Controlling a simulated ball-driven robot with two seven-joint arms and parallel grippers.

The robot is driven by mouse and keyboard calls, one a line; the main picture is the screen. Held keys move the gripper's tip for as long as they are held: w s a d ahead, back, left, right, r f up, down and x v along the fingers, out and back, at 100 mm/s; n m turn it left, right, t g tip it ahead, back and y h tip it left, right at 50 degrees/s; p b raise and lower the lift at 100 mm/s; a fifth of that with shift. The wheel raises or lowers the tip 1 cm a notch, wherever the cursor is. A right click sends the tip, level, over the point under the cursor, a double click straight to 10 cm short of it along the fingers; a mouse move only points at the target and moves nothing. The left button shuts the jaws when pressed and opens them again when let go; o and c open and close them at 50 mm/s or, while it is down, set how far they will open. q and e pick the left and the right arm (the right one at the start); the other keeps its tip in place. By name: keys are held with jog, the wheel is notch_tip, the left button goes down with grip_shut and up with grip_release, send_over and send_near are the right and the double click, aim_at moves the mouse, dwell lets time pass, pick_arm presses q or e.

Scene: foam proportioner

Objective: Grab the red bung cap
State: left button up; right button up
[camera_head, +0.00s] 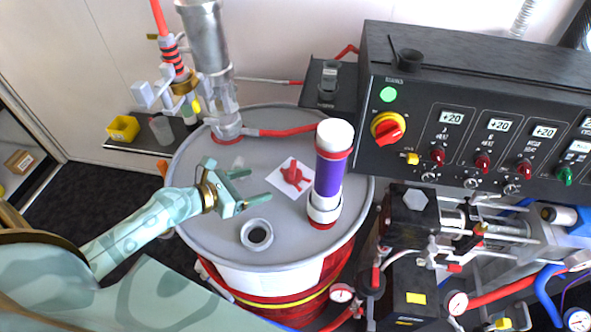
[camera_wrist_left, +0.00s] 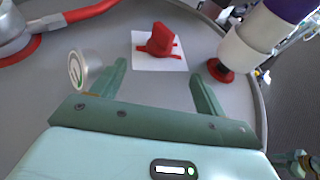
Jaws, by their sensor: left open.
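The red bung cap (camera_head: 293,175) lies on a white square sheet (camera_head: 300,190) on the grey drum lid (camera_head: 200,230). It also shows in the left wrist view (camera_wrist_left: 160,40), upright with a raised grip. My left gripper (camera_head: 258,184) is open and empty, just left of the cap in the head view. In the left wrist view the cap stands beyond the fingertips, roughly between their lines, apart from both. A teal part at that view's lower right edge looks like my right gripper (camera_wrist_left: 298,164), cut off; its jaws cannot be made out.
A purple and white cylinder (camera_head: 328,175) stands close right of the sheet. An open round grey collar (camera_head: 257,235) is in front. A metal pump (camera_head: 222,110) with a red hose rises at the back left. A black control panel (camera_head: 470,110) stands at the right.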

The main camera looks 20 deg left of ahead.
aim_at(285, 178)
pick_arm(q)
jog(key=x, duration=0.5)
jog(key=shift+w+d+f+b, duration=0.1)
jog(key=shift+w+b, duration=0.2)
jog(key=shift+w+d+f, duration=0.2)
jog(key=shift+w+f, duration=0.05)
jog(key=shift+w, duration=0.15)
jog(key=b+x, duration=0.1)
jog(key=x, duration=0.2)
jog(key=shift+w+d+f, duration=0.2)
jog(key=shift+w+f, duration=0.05)
jog(key=shift+f, duration=0.05)
jog(key=shift+w+d+f, duration=0.1)
jog(key=shift+w+d, duration=0.05)
jog(key=shift+w, duration=0.15)
pick_arm(e)
jog(key=shift+s+a+f, duration=0.15)
jog(key=shift+a+f, duration=0.05)
jog(key=shift+f, duration=0.8)
pick_arm(q)
jog(key=shift+s, duration=0.1)
jog(key=shift+c, duration=1.2)
jog(key=c, duration=0.8)
